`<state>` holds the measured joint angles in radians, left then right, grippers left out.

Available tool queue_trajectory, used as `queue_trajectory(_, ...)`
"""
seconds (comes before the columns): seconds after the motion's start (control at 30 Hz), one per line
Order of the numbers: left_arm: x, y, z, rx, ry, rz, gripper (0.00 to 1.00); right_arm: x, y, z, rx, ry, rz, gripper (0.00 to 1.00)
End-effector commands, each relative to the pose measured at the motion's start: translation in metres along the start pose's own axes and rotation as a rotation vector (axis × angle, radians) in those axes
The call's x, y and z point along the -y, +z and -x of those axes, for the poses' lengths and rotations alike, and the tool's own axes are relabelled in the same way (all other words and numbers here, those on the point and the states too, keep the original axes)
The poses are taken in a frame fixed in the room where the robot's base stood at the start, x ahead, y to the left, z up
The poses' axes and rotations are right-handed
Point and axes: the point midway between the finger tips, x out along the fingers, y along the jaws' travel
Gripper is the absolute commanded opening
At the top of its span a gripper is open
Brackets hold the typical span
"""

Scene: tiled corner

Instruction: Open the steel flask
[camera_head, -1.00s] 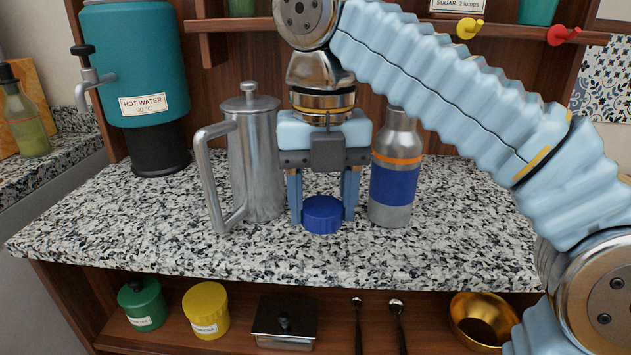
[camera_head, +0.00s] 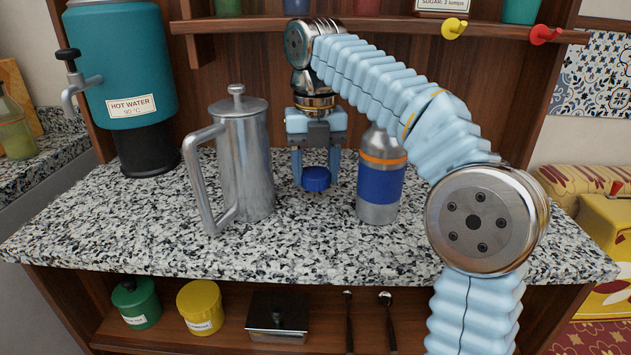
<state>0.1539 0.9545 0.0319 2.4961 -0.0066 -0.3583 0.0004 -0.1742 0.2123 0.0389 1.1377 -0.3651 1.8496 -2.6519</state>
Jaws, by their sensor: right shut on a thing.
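The steel flask (camera_head: 379,211) stands upright on the speckled counter, with a blue band around its middle and an orange ring near its shoulder. Part of its top is hidden behind my right arm. My right gripper (camera_head: 316,179) points down to the left of the flask and is shut on a blue cap (camera_head: 316,180). The cap is held between the fingertips, further back than the flask's front; whether it touches the counter is hard to tell. My left gripper is not in view.
A steel press pot (camera_head: 247,165) stands left of the gripper, its handle facing left. A teal hot water urn (camera_head: 122,60) stands at the back left. The counter (camera_head: 300,245) is clear in front. A shelf below holds a green jar (camera_head: 136,303), a yellow jar (camera_head: 200,307) and a lidded box (camera_head: 278,317).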

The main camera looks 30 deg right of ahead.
Motion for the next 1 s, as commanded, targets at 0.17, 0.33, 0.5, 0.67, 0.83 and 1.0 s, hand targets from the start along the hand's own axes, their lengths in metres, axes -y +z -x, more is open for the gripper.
queue_trajectory(0.17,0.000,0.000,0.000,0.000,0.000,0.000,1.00,0.001,-0.001,-0.026,-0.003,-0.001,-0.001,0.18)
queue_trajectory(0.33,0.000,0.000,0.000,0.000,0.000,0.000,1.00,0.001,0.004,-0.032,0.000,0.000,-0.001,0.18)
queue_trajectory(0.5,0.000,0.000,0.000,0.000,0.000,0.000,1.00,0.001,0.004,-0.032,0.000,0.000,-0.001,0.18)
queue_trajectory(0.67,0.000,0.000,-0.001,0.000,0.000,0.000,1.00,0.001,0.004,-0.034,0.000,0.000,-0.001,0.65)
queue_trajectory(0.83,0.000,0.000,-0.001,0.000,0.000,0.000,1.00,0.001,0.004,-0.034,0.000,0.000,-0.001,0.81)
queue_trajectory(1.0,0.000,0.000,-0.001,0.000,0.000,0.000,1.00,0.001,0.004,-0.034,0.000,0.000,-0.001,0.81)
